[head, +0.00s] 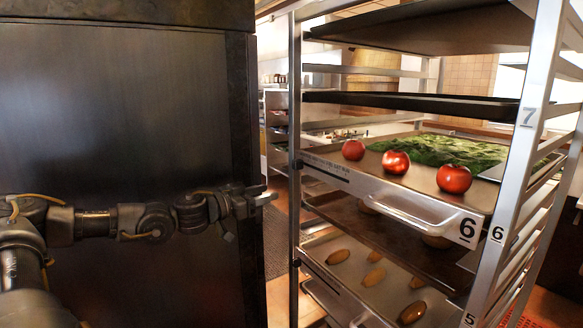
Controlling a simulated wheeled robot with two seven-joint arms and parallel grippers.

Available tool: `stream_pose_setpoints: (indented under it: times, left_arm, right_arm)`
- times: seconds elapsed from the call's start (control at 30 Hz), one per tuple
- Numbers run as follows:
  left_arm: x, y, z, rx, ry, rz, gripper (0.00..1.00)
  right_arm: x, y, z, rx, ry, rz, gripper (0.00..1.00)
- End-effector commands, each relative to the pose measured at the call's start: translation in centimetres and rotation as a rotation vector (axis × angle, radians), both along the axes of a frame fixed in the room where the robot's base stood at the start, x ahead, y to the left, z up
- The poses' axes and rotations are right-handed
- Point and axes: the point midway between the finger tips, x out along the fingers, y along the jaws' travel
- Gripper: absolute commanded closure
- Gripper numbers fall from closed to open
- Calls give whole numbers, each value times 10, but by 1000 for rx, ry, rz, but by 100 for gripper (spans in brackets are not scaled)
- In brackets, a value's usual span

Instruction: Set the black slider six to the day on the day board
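A metal tray marked 6 (450,203) sits in the rack, with a looped handle on its front edge. At the left end of that edge is a strip of small day lettering (323,158), too small to read fully. A dark bar, which looks like the black slider (328,171), lies just below the lettering. My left gripper (267,193) is left of the rack, apart from it and level with a point a little below the bar. Its two fingers look parted, with nothing between them. My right gripper is not in view.
Three tomatoes (396,162) and leafy greens (445,150) lie on tray 6. A lower tray (345,285) holds several brown oval items. A large dark panel (120,110) fills the left.

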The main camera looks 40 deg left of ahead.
Motion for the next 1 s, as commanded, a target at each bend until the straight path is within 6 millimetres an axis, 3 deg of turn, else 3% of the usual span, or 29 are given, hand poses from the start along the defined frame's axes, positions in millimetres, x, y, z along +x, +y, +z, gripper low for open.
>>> stream_pose_setpoints:
  times: [0.03,0.1,0.2,0.43,0.67,1.0]
  left_arm:
    - [-14,-7,25,-2,-3,-22,60]
    - [-30,-16,48,-23,-1,-46,60]
    - [-47,-25,68,-47,8,-69,60]
    - [-60,-32,82,-68,16,-83,60]
    - [-48,-36,84,-69,17,-86,60]
    - [-4,-48,87,-76,12,-82,60]
  right_arm:
    - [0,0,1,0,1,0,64]
    - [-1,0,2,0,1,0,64]
    - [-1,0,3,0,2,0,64]
    - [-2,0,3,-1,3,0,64]
    - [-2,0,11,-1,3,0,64]
    - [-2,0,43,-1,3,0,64]
